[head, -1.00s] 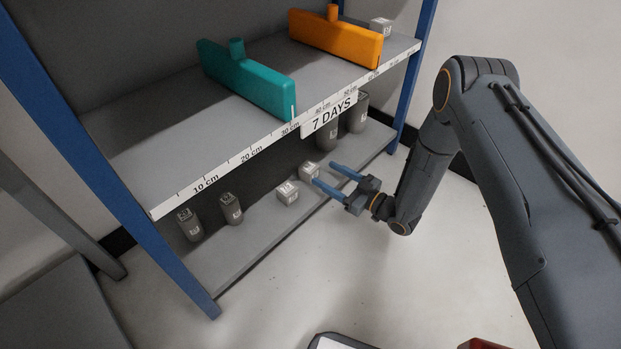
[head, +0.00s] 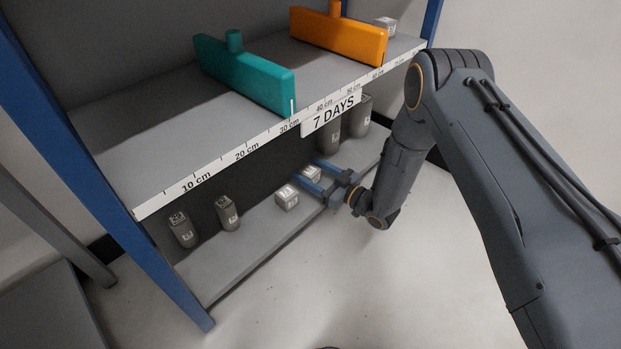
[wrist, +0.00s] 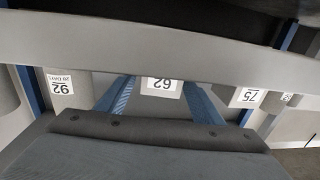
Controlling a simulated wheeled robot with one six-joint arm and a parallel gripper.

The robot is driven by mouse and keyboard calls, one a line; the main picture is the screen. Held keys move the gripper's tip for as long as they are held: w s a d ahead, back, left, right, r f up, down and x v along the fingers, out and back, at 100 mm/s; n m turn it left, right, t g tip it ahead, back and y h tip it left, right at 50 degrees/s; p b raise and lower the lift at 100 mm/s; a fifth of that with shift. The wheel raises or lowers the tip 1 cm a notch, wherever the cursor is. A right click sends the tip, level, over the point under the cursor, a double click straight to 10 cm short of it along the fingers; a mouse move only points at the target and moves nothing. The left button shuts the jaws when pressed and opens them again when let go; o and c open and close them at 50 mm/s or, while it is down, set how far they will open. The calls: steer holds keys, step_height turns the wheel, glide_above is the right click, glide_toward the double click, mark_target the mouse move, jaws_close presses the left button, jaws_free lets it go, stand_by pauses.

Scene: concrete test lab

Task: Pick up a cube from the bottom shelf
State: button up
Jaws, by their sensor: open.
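Two small pale grey cubes stand on the bottom shelf (head: 235,255) in the head view. My gripper (head: 306,174) is open, with its blue fingers pointing in over the shelf. The fingers lie on either side of the right cube (head: 312,174), which is partly hidden by them. The left cube (head: 287,197) stands just outside the fingers. In the wrist view the cube labelled 62 (wrist: 160,86) shows between the two blue fingers. Whether the fingers touch it I cannot tell. Another labelled block, 75 (wrist: 247,96), is to the right there.
Two small grey cylinders, one (head: 183,230) and another (head: 228,213), stand left on the bottom shelf. Larger cylinders (head: 359,118) stand at its right. The upper shelf (head: 150,135) overhangs, carrying a teal mould (head: 245,75), an orange mould (head: 340,36) and a cube (head: 385,26).

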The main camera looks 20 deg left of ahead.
steer(key=c, duration=1.4)
steer(key=shift+o, duration=0.2)
steer(key=shift+r, duration=0.15)
